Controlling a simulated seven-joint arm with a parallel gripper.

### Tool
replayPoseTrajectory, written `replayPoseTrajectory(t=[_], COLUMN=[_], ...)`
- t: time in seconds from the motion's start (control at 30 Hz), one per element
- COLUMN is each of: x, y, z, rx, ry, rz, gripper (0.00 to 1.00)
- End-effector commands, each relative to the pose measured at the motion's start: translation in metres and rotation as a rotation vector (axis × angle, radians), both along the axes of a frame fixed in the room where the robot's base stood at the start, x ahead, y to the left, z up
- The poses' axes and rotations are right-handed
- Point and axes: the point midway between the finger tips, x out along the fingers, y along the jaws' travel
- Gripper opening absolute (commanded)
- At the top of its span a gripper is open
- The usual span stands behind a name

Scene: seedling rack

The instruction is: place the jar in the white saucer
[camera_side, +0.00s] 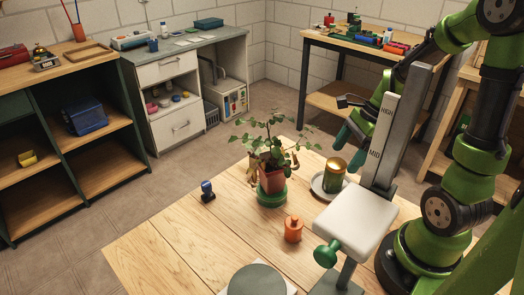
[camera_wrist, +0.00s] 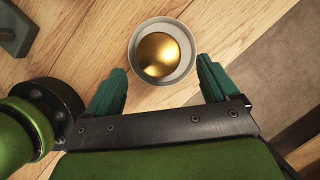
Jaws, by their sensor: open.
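The jar (camera_side: 334,178), dark green with a gold lid, stands upright in the white saucer (camera_side: 317,186) on the wooden table, behind the white stand. In the wrist view the gold lid (camera_wrist: 160,54) sits inside the pale ring of the saucer (camera_wrist: 138,72). My gripper (camera_side: 352,150) is just above the jar, with its teal fingers apart. In the wrist view my gripper (camera_wrist: 161,66) is open, a finger on either side of the saucer's near edge, with nothing held. The jar's base is partly hidden by the saucer's rim and stand.
A white stand with a tall grey post (camera_side: 390,125) marked HIGH and MID is close to my arm. A potted plant (camera_side: 271,180) stands left of the saucer. An orange container (camera_side: 293,229) and a small blue object (camera_side: 208,190) are on the table. The table's left front is mostly clear.

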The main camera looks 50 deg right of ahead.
Motion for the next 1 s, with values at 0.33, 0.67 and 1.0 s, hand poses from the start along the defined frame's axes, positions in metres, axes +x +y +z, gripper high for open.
replayPoseTrajectory(t=[0.33,0.67,1.0], x=[-0.007,-0.004,-0.025], y=[-0.005,0.098,0.149], z=[0.04,0.113,0.147], rx=[-0.026,-0.501,-0.864], ry=[-0.027,-0.463,-0.714], rz=[0.058,1.038,1.596], gripper=[0.87,0.87,0.87])
